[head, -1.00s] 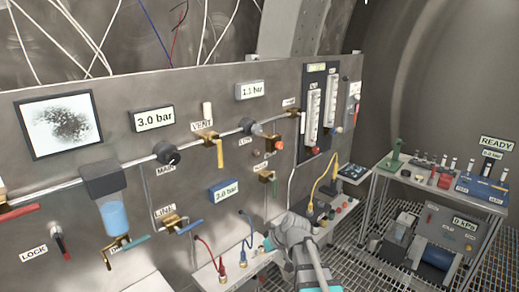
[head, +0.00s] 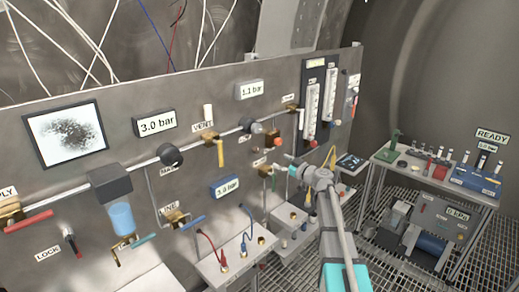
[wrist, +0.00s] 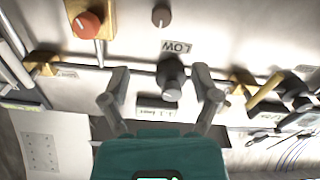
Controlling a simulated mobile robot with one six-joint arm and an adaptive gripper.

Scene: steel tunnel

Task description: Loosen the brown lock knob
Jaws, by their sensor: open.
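In the wrist view, which is upside down, a small brown knob (wrist: 161,16) stands on the pale panel at the top. It is beyond the LOW label (wrist: 175,47). My gripper (wrist: 160,80) is open and empty, its two fingers apart on either side of the dark grey LOW regulator knob (wrist: 171,76) in the picture; I cannot tell how far off that knob is. In the head view, my gripper (head: 289,160) is at the panel, right of and below the LOW regulator. The brown knob is too small there to make out clearly.
An orange-red knob (wrist: 87,25) on a brass block is left of the brown knob in the wrist view. A yellow-handled valve (wrist: 262,92) is at the right. In the head view, a bench with red and blue cables (head: 228,262) stands below the panel.

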